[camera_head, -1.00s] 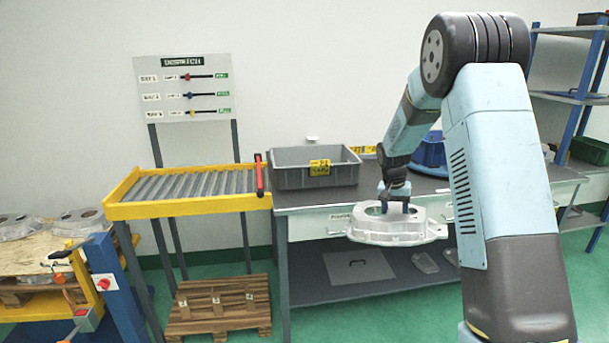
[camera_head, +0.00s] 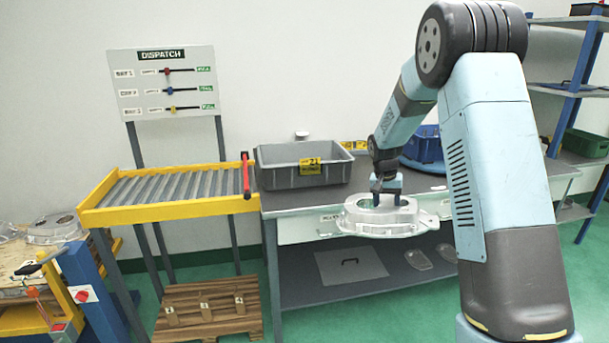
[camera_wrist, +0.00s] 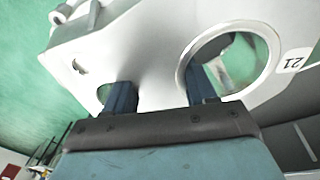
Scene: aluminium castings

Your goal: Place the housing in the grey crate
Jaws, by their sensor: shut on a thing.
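My gripper (camera_head: 387,201) is shut on the housing (camera_head: 382,222), a pale aluminium casting with a large round opening. It holds the housing level in the air, in front of the workbench's near edge. In the wrist view the two blue fingers (camera_wrist: 158,92) grip the housing (camera_wrist: 150,45), one finger inside the large round hole. A label reading 21 shows on the housing there. The grey crate (camera_head: 275,181) stands on the bench, left of and behind the housing, with a yellow tag marked 21. Its inside looks empty, though the near wall hides its floor.
A blue bin (camera_head: 424,147) stands on the bench at right. A yellow-framed roller conveyor (camera_head: 170,190) with a red bar adjoins the crate's left. A dispatch board (camera_head: 166,84) stands behind it. More castings (camera_head: 55,229) lie at far left. A wooden pallet (camera_head: 209,310) is on the floor.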

